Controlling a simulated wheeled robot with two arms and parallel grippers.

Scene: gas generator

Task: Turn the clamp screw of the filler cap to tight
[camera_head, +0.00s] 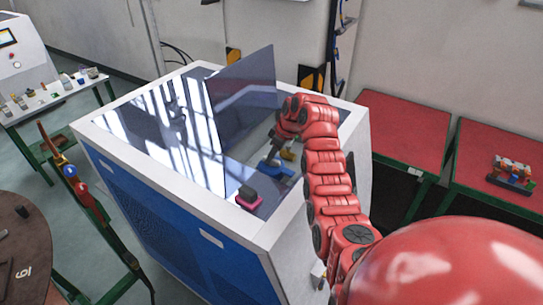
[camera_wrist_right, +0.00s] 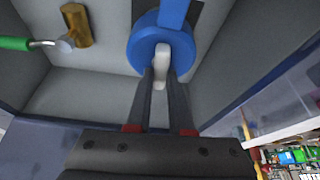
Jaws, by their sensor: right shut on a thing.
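The blue round filler cap (camera_wrist_right: 146,40) is at the top middle of the right wrist view, with a blue bar across its upper part. A pale grey clamp screw grip (camera_wrist_right: 161,62) stands out from it toward my wrist. My right gripper (camera_wrist_right: 164,75) has its two dark fingers on either side of this grip and is shut on it. In the head view my right gripper (camera_head: 279,147) is small and partly hidden by its red arm, reaching into the open machine top above the blue cap (camera_head: 275,169). My left gripper is out of sight.
The machine cabinet (camera_head: 185,215) has a raised glass lid (camera_head: 243,88) left of my right arm. A brass fitting (camera_wrist_right: 76,26) with a green-handled lever (camera_wrist_right: 14,44) is beside the cap. Compartment walls are close. A pink-and-black part (camera_head: 248,198) sits near the front rim.

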